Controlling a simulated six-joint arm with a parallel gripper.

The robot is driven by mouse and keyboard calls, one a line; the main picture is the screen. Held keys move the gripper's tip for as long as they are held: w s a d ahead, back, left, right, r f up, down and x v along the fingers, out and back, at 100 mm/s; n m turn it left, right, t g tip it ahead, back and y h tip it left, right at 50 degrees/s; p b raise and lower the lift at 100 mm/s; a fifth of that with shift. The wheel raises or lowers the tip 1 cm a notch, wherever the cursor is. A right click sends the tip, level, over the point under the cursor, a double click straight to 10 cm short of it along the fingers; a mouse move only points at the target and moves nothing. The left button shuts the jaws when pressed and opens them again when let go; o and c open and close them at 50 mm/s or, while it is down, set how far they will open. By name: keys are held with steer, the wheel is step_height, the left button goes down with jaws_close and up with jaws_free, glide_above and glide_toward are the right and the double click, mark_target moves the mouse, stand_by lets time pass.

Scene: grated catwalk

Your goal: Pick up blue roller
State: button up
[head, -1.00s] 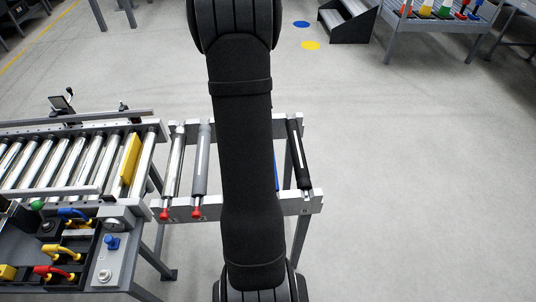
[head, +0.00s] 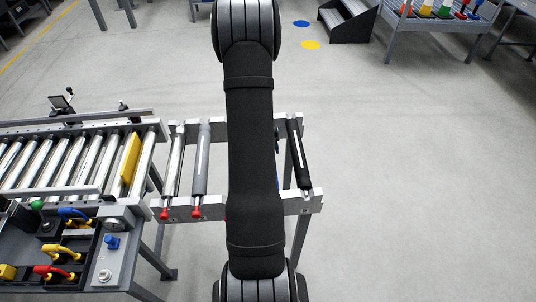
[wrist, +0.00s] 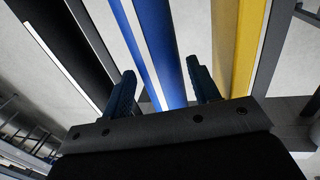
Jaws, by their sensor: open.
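The blue roller (wrist: 158,50) shows in the wrist view as a long blue bar with a white stripe, running from the top edge down between my fingertips. My gripper (wrist: 163,88) is open, with one dark blue finger on each side of the roller in the picture. I cannot tell how far the roller is from the fingers.
A yellow roller (wrist: 238,45) lies right of the blue one, and a black roller (wrist: 62,50) lies left. The roller rack (head: 305,203) also holds grey rollers (head: 200,160) on its left. A conveyor (head: 60,160) with a yellow block (head: 130,158) adjoins it.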

steer(key=shift+d+f, duration=0.2)
steer(key=shift+f, duration=0.6)
steer(key=c, duration=1.2)
steer(key=shift+r, duration=0.1)
steer(key=shift+w+r, duration=0.1)
steer(key=shift+r, duration=0.5)
steer(key=r, duration=0.3)
steer(key=shift+s+d+r, duration=0.15)
steer(key=shift+s+d, duration=0.05)
steer(key=s+d+r, duration=0.2)
steer(key=d, duration=0.1)
steer(key=s+d+r, duration=0.2)
steer(key=d, duration=0.1)
steer(key=s+d+r, duration=0.2)
steer(key=d, duration=0.1)
steer(key=shift+s+r, duration=0.2)
steer(key=shift+s, duration=0.15)
